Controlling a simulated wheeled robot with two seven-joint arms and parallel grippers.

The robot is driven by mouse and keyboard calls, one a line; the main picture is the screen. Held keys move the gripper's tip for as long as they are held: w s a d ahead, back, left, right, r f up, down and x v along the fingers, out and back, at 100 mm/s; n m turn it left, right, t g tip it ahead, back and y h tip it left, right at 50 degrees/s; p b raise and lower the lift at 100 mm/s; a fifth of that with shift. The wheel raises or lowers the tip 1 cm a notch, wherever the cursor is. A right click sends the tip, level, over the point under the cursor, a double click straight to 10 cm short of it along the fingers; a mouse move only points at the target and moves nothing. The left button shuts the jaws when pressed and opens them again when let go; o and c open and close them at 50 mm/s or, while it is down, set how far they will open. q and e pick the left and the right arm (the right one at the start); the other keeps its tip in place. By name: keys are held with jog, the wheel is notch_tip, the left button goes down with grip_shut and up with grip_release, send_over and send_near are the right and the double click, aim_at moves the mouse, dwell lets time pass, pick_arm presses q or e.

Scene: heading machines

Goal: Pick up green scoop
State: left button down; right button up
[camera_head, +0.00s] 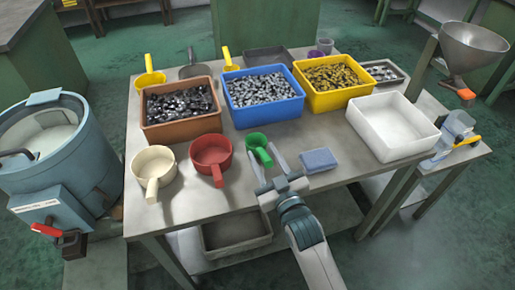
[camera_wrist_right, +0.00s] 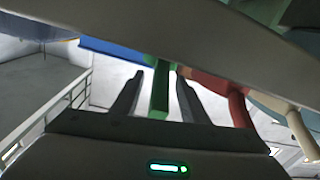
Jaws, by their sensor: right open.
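The green scoop (camera_head: 256,141) stands on the grey metal table (camera_head: 335,185) near its front edge, with its handle pointing toward me. My right gripper (camera_head: 264,153) is open, with its two fingers reaching to either side of the scoop's handle. In the right wrist view, the green handle (camera_wrist_right: 160,92) shows between the two dark fingers (camera_wrist_right: 159,76), with gaps beside it. My left gripper is not in view.
A red scoop (camera_head: 211,152) and cream scoop (camera_head: 154,162) stand to the left. A blue cloth-like block (camera_head: 319,160) lies close on the right. Brown (camera_head: 178,127), blue (camera_head: 266,115) and yellow (camera_head: 335,97) bins stand behind; a white bin (camera_head: 392,147) stands right.

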aim_at(266, 153)
grip_shut()
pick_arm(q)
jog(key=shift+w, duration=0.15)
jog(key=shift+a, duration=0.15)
pick_arm(e)
jog(key=shift+r, duration=0.1)
jog(key=shift+r, duration=0.5)
jog(key=r, duration=0.3)
jog(key=shift+w+d+r, duration=0.1)
jog(key=shift+d+r, duration=0.1)
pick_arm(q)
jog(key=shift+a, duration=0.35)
pick_arm(e)
jog(key=w+d+r, duration=0.4)
jog(key=d+r, duration=0.2)
jog(key=d, duration=0.4)
jog(key=shift+w+d+r, duration=0.15)
jog(key=shift+w+r, duration=0.05)
jog(key=shift+r, duration=0.05)
